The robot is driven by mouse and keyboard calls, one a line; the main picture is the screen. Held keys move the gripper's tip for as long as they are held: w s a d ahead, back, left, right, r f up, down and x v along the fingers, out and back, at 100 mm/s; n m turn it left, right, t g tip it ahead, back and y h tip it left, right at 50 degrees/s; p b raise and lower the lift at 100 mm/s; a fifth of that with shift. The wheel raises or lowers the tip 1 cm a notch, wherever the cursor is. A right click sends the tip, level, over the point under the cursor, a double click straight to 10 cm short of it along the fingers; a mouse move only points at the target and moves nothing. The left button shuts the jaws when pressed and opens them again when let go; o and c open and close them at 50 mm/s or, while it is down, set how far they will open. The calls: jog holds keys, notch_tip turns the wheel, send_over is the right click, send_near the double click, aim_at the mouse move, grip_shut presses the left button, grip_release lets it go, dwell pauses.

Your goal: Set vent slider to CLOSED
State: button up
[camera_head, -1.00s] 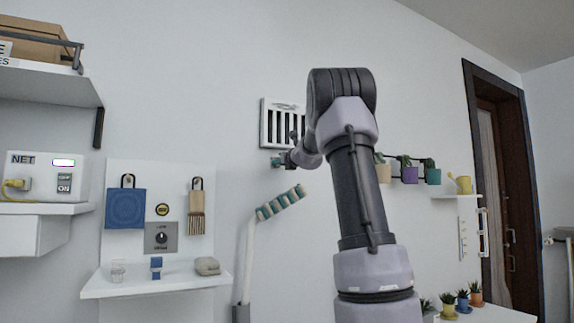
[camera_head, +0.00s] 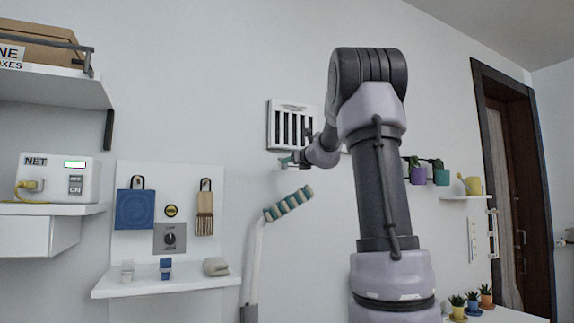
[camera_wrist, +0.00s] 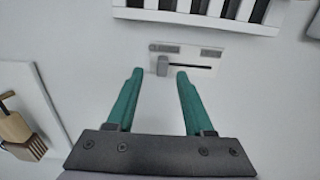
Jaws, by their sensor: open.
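The vent slider is a small grey knob (camera_wrist: 163,66) at the left end of a dark slot in a pale plate (camera_wrist: 185,60) in the wrist view. Two grey labels sit above the slot, too small to read. The plate is just below the white vent (camera_head: 293,126) with dark slats, whose lower edge also shows in the wrist view (camera_wrist: 200,20). My gripper (camera_wrist: 160,72) is open, its two teal fingers pointing at the wall. In the picture the knob lies between the fingertips; I cannot tell whether they touch it. My gripper (camera_head: 287,160) hides the plate in the head view.
A striped-handled pole (camera_head: 288,204) stands below the vent. To the left are a wall panel with a blue pad (camera_head: 136,209) and a brush (camera_head: 205,210), above a small shelf (camera_head: 165,285). Hanging pots (camera_head: 428,174) are to the right. The wall around the plate looks clear.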

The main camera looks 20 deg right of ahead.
jog(key=s, duration=0.5)
jog(key=shift+s+d, duration=0.1)
jog(key=shift+s, duration=0.15)
jog(key=s+a+f+n+g+y, duration=0.3)
jog(key=s+a+f+n, duration=0.2)
jog(key=s+a+n, duration=0.35)
jog(key=s+a+f+n+g+y, duration=0.25)
jog(key=s+a+f+n, duration=0.25)
jog(key=s+a+n, duration=0.4)
jog(key=s+a+f+n+g+h, duration=0.2)
jog(key=s+f+n+g+h, duration=0.2)
jog(key=s+f+n, duration=1)
jog(key=s+f+g, duration=0.1)
jog(key=s, duration=0.1)
jog(key=shift+s+f, duration=0.25)
jog(key=shift+s, duration=0.15)
